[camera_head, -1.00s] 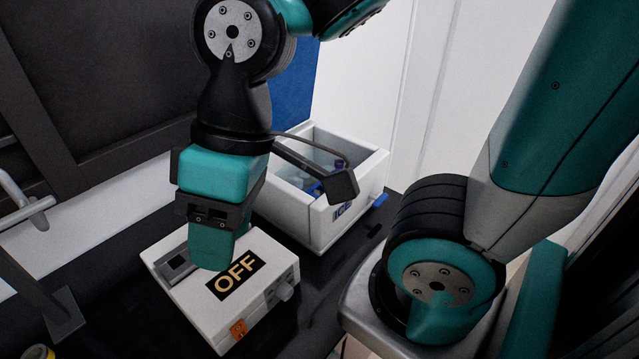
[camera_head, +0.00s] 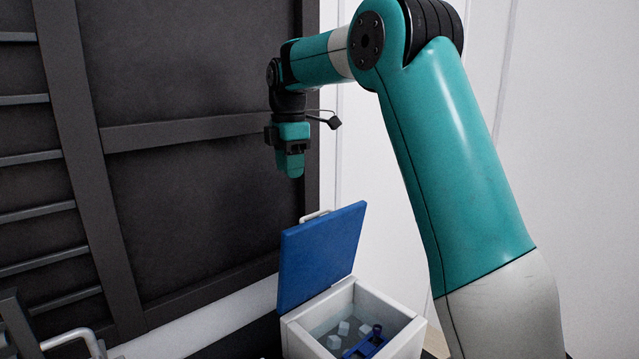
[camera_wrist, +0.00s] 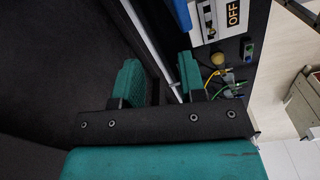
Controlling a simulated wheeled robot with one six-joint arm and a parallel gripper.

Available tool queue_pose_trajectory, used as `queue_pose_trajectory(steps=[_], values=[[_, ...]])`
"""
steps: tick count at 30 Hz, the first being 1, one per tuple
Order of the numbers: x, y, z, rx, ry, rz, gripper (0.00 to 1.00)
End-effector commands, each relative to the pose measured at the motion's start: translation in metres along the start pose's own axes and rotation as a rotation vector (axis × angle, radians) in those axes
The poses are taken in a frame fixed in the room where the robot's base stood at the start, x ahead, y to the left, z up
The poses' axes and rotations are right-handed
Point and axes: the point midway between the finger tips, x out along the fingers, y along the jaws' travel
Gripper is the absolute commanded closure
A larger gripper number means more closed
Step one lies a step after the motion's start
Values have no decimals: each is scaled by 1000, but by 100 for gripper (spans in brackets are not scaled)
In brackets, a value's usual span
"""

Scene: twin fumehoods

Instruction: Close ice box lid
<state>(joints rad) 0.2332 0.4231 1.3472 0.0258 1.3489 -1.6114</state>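The white ice box (camera_head: 400,298) stands open at the bottom of the head view. Its blue lid (camera_head: 322,258) is raised at the back, tilted up, with a pale handle (camera_head: 315,215) at its top edge. A blue piece (camera_wrist: 181,14) at the top of the wrist view may be the lid's edge. My gripper (camera_head: 291,172) points down, above the lid and slightly left of its middle, apart from it. In the wrist view my gripper's two fingers (camera_wrist: 160,78) stand apart with nothing between them.
Ice cubes (camera_head: 343,327) and a blue item (camera_head: 366,345) are inside the box. The dark fumehood wall (camera_head: 190,190) stands left of my gripper.

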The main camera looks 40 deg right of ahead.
Motion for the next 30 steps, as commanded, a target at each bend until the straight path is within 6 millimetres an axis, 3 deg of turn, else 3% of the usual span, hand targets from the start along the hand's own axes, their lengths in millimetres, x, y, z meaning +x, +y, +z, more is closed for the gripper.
queue_pose_trajectory(steps=[1,4,7,11,17,30], values=[[-20,17,26,-33,-6,-10,62],[-32,35,63,-114,-4,-28,62],[-38,43,85,-168,2,-37,62],[-36,47,96,-200,8,-40,62],[-9,45,96,-204,7,-40,62],[79,40,95,-204,9,-45,62]])
